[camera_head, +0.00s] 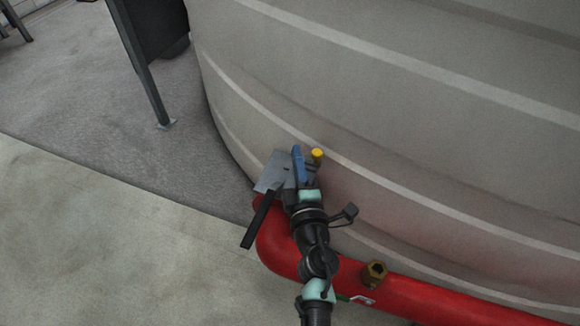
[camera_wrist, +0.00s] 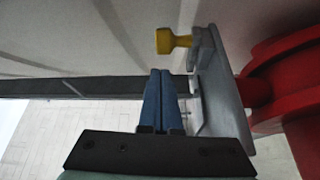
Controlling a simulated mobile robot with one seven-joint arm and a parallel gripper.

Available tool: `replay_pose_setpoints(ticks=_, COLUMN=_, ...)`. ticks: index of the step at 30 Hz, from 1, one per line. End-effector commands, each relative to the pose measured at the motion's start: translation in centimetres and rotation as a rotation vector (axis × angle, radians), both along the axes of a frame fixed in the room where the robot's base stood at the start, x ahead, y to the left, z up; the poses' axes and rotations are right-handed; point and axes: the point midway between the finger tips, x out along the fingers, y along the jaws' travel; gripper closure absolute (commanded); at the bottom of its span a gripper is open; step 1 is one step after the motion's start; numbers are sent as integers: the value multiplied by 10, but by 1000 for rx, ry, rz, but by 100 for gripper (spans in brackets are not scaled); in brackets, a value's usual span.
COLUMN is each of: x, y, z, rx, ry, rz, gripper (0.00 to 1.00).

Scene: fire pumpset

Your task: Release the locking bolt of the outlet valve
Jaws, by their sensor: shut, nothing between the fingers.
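The yellow locking bolt (camera_head: 317,155) has a round knob and sits on the grey metal plate (camera_head: 268,175) of the outlet valve. In the wrist view the bolt (camera_wrist: 172,41) stands out to the left from the plate (camera_wrist: 222,90). My gripper (camera_head: 297,152) has blue fingers that are shut and empty. In the wrist view its fingertips (camera_wrist: 161,72) are just below the yellow knob and apart from it. A dark lever bar (camera_head: 260,218) runs from the plate; in the wrist view this bar (camera_wrist: 80,88) passes behind my fingers. The bolt's seat is unclear.
A red pipe (camera_head: 430,298) runs along the base of a large pale tank (camera_head: 400,120). A brass fitting (camera_head: 374,273) stands on the pipe. A dark metal leg (camera_head: 142,70) stands at the back left. The floor (camera_head: 100,240) to the left is clear.

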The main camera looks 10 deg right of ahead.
Motion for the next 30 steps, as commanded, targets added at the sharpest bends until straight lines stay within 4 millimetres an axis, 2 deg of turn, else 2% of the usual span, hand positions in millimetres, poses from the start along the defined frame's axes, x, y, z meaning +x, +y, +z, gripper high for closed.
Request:
replay_pose_setpoints(ticks=6, x=-8, y=-16, z=-2, rx=0, ry=-2, rz=3, gripper=100)
replay_pose_setpoints(ticks=18, x=-10, y=-19, z=-1, rx=0, ry=-1, rz=4, gripper=100)
replay_pose_setpoints(ticks=25, x=-25, y=-42, z=0, rx=1, ry=1, rz=-1, gripper=100)
replay_pose_setpoints(ticks=30, x=-26, y=-43, z=-2, rx=0, ry=-1, rz=3, gripper=100)
